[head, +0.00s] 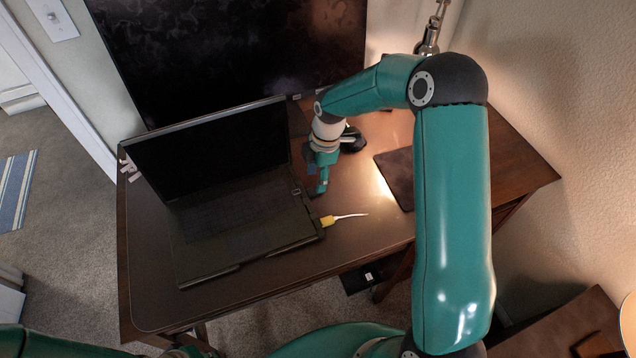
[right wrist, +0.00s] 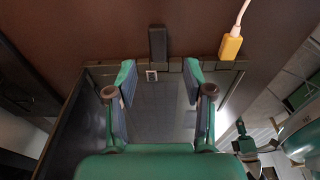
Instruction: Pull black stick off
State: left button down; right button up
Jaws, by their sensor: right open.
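The black stick (right wrist: 158,45) juts out from the side edge of the laptop, as the right wrist view shows. In the head view I cannot make it out clearly beside my gripper. The open dark laptop (head: 240,225) sits on the desk; its edge also shows in the right wrist view (right wrist: 103,70). My right gripper (head: 320,187) points down at the laptop's right side. In the right wrist view its two fingers (right wrist: 158,70) are apart, one on each side of the stick's line, with nothing between them gripped. My left gripper is not clearly visible.
A yellow plug (head: 327,221) with a white cable sits at the laptop's same side, right of the stick in the wrist view (right wrist: 231,46). A large dark monitor (head: 220,50) stands behind. A dark pad (head: 397,175) lies on the desk (head: 350,255) to the right.

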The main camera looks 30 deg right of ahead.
aim_at(314, 190)
jog(key=shift+w+a+f, duration=0.1)
jog(key=shift+a+f, duration=0.1)
jog(key=shift+f, duration=1.05)
jog(key=shift+a+f, duration=0.15)
jog(key=shift+f, duration=1.1)
grip_shut()
